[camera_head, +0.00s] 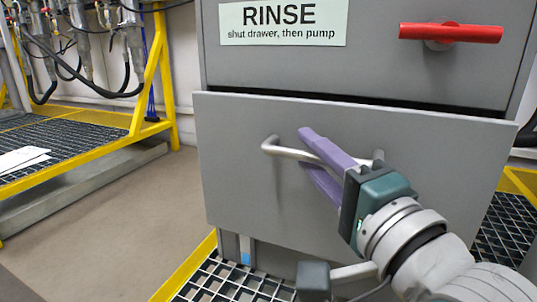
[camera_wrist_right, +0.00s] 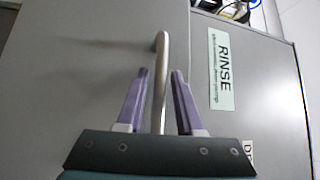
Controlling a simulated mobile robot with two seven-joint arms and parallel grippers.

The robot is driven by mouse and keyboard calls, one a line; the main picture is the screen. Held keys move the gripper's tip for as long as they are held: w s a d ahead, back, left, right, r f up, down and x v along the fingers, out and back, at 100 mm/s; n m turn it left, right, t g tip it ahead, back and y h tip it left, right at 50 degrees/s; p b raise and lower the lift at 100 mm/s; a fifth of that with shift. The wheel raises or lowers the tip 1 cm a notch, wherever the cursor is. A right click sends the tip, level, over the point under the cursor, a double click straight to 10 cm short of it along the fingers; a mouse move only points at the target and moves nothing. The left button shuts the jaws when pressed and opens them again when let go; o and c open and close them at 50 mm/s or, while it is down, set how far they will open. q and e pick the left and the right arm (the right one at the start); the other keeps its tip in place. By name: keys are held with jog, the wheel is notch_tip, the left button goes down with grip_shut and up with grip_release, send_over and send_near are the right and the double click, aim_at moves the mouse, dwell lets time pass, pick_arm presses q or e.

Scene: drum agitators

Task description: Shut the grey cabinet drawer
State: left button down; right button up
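The grey drawer (camera_head: 240,190) is in the lower part of the grey cabinet (camera_head: 370,60). A dark gap shows along its top edge, and its front stands out from the cabinet face, so it is partly open. Its silver bar handle (camera_head: 290,152) crosses the drawer front. My right gripper (camera_head: 308,150) has purple fingers, one above and one below the handle. In the right wrist view the handle (camera_wrist_right: 160,75) runs between the spread fingers, with a gap on each side. The right gripper is open around it. My left gripper is not in view.
A red lever handle (camera_head: 470,33) and a RINSE sign (camera_head: 283,22) are on the cabinet above the drawer. A yellow-framed grating platform (camera_head: 225,285) lies below. Another yellow rack (camera_head: 150,80) with hoses stands at left, with bare floor (camera_head: 110,225) between.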

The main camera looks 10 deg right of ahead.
grip_shut()
dwell(1.1)
